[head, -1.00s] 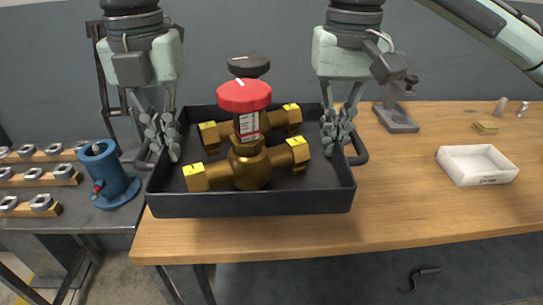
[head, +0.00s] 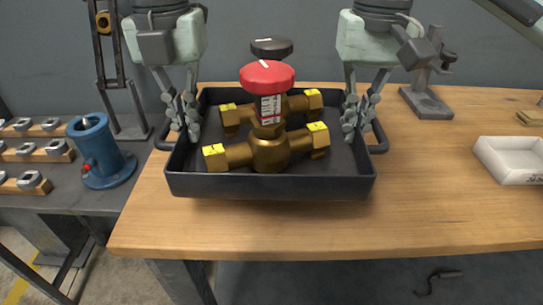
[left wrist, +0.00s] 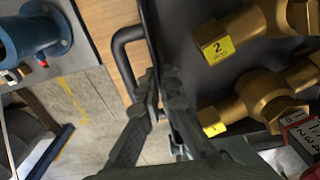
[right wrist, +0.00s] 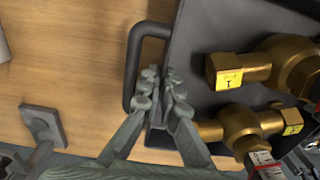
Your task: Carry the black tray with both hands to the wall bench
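The black tray (head: 270,187) is over the wooden wall bench (head: 240,230), near its left end, and looks level. I cannot tell whether it rests on the top or is just above it. It holds brass valves with yellow tags, one with a red cap (head: 267,75) and one with a black cap (head: 272,48). My left gripper (head: 184,115) is at the tray's left side by the handle, and my right gripper (head: 359,112) at its right side. In both wrist views the fingers are close together on the tray's side next to the handle (left wrist: 122,62), (right wrist: 135,65).
A grey stand (head: 427,100) and a white box (head: 510,160) are on the bench to the right. A blue cylinder (head: 100,150) and racks of metal parts (head: 38,152) are on a grey table at left. The bench front is clear.

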